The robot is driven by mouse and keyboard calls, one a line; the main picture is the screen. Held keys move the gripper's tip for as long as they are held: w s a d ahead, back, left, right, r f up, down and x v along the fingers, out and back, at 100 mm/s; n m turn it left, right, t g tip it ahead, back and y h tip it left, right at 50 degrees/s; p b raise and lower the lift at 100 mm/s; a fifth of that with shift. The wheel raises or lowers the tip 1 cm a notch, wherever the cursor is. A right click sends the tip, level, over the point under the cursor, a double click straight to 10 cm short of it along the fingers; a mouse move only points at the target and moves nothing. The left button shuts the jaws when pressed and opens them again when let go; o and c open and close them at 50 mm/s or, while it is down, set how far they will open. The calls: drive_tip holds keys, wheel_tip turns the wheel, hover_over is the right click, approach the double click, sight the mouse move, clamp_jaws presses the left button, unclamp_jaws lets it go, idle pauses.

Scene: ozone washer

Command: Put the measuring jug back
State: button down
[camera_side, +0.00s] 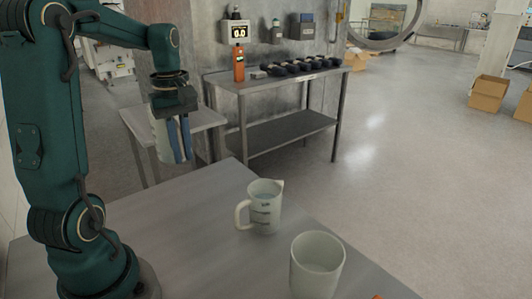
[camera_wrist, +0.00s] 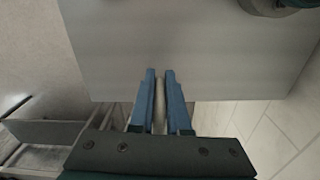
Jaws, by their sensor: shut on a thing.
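A pale measuring jug (camera_side: 264,207) with dark marks, a spout and a handle on its left stands upright on the grey table (camera_side: 190,215). It seems to hold some liquid. My gripper (camera_side: 181,150) is raised above the table's far left part, well apart from this jug. Its blue fingers are shut on a pale, rounded vessel (camera_side: 159,128), largely hidden by the fingers and wrist. I cannot tell whether it has marks or a handle. In the wrist view, a thin pale strip of it shows between the fingers (camera_wrist: 160,100).
A pale open beaker (camera_side: 316,268) stands near the table's front right, beside the jug. A bit of something orange (camera_side: 377,297) shows at the bottom edge. Behind is a steel bench (camera_side: 285,128) with a row of dark items. The table's left and middle are clear.

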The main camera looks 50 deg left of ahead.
drive_tip(key=shift+n, duration=0.6)
drive_tip(key=w+d+f, duration=0.5)
drive_tip(key=w+f, duration=0.1)
drive_tip(key=f, duration=0.1)
drive_tip(key=shift+w+d+f, duration=0.1)
drive_tip(key=shift+w+d, duration=0.25)
drive_tip(key=shift+d, duration=0.05)
drive_tip(key=shift+f, duration=2)
drive_tip(key=shift+f, duration=0.15)
drive_tip(key=c, duration=0.9)
unclamp_jaws()
